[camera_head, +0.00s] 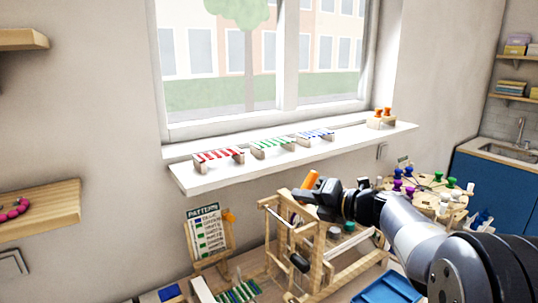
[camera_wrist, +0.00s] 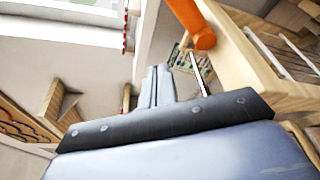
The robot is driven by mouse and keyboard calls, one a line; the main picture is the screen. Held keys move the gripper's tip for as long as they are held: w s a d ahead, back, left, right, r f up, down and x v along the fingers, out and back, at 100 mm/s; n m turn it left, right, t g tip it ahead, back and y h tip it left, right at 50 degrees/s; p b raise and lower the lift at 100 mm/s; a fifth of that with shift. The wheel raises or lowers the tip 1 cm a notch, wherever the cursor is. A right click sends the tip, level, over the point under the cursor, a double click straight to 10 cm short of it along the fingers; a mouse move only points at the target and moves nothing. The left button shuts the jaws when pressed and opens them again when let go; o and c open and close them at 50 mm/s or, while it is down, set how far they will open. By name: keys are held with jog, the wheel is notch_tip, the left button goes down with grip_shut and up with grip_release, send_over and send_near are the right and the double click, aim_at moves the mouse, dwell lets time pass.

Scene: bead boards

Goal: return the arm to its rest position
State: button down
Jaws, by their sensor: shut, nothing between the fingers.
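My gripper (camera_head: 303,197) hangs over the wooden frame (camera_head: 328,268) on the bench, at the end of my arm, which reaches in from the lower right. In the wrist view its two fingers (camera_wrist: 158,86) lie together, shut with nothing between them. An orange peg (camera_head: 311,180) shows just behind the gripper. The same orange peg (camera_wrist: 193,22) shows close to the right of the fingers in the wrist view, near a pale wooden beam (camera_wrist: 245,62). I cannot tell whether the gripper touches the frame.
A pattern card (camera_head: 207,236) stands left of the frame. The window sill (camera_head: 188,183) above carries red, green and blue striped racks. A round wooden stand (camera_head: 428,198) with coloured pegs is at the right, beyond my arm. A blue tray (camera_head: 388,290) lies in front.

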jog(key=b+v, duration=0.1)
jog(key=v, duration=0.6)
jog(key=shift+s+n, duration=0.2)
jog(key=shift+n, duration=0.1)
jog(key=shift+a, duration=0.1)
